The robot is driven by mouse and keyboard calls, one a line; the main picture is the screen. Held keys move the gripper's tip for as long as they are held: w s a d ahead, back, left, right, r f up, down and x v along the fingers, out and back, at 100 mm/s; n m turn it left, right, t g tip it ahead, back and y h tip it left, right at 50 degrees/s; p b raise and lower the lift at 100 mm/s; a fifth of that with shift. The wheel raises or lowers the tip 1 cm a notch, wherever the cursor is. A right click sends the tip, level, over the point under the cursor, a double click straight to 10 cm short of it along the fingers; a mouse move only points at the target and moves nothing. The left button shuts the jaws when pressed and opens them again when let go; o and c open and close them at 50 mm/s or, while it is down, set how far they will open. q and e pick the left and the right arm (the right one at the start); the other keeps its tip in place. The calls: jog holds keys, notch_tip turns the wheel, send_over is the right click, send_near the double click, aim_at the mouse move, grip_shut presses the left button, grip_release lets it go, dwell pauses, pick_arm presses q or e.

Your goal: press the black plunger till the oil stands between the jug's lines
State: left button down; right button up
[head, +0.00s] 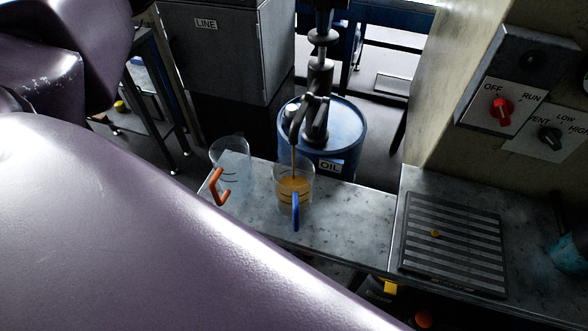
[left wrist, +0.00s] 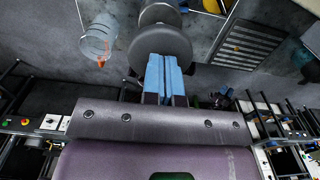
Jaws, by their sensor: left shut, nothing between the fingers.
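The pump's black plunger (head: 322,38) stands above the blue oil drum (head: 345,115); its top runs out of the head view. In the left wrist view its round grey head (left wrist: 158,45) lies at my left gripper's blue fingertips (left wrist: 164,62), which are shut and empty. Whether they touch it I cannot tell. Oil runs from the spout (head: 298,122) into a clear jug with a blue handle (head: 296,211). Amber oil (head: 294,186) stands in it near the dark lines; its exact level against them is unclear. My right gripper is not in view.
A clear jug with an orange handle (head: 230,160) stands left of the filling one, apparently empty. A ribbed plate (head: 455,245) lies on the bench at right. A red switch (head: 501,110) is on the wall panel. My purple arm hides the lower left.

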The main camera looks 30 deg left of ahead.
aim_at(323, 44)
pick_arm(q)
jog(key=shift+f+b, duration=0.55)
jog(key=shift+f, duration=0.7)
jog(key=shift+f+b, duration=0.5)
jog(key=shift+f, duration=0.65)
jog(key=shift+r+p, duration=1.55)
jog(key=shift+r, duration=1.1)
